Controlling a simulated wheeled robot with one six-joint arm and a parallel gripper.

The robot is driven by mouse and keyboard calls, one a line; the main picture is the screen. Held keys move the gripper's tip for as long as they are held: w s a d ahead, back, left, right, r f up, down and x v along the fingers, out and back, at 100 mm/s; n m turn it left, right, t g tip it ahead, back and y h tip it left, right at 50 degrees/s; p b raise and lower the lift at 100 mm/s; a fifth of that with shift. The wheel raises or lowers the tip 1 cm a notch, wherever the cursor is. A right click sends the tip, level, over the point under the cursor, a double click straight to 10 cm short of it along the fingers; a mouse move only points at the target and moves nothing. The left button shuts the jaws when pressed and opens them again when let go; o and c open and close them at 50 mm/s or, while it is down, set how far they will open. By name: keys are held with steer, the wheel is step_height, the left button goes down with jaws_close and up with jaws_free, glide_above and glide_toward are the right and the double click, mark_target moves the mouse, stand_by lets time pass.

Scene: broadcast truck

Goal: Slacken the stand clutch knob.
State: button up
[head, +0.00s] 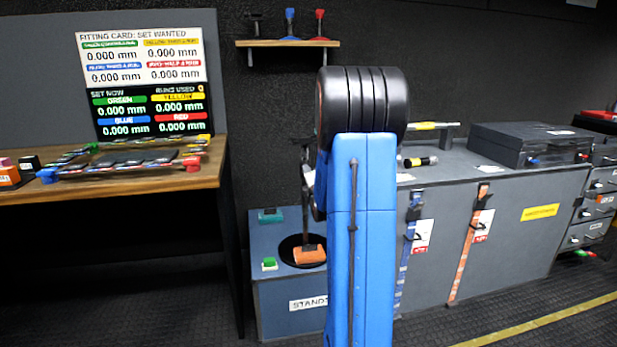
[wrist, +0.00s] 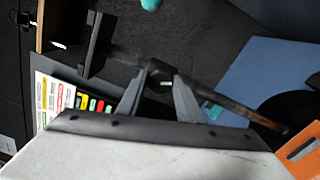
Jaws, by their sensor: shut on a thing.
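The stand rises from a round black base (head: 290,252) on the blue-grey cabinet marked "STAND"; its thin dark post (head: 306,205) is partly hidden behind my blue arm. In the wrist view the post (wrist: 245,112) runs slantwise across the picture from the black base at the right. My gripper (wrist: 162,77) has its two grey fingers at the post and is shut on a small dark part there, which looks like the clutch knob. The knob is mostly hidden between the fingertips, so its turn cannot be read. In the head view my arm hides the gripper.
A wooden table (head: 120,185) stands at left, a grey counter (head: 480,210) at right. A shelf (head: 288,43) hangs above.

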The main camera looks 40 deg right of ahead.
steer(key=shift+f+n, duration=0.1)
steer(key=shift+n, duration=3.6)
steer(key=o, duration=1)
steer(key=shift+o, duration=0.2)
steer(key=shift+s+a, duration=0.1)
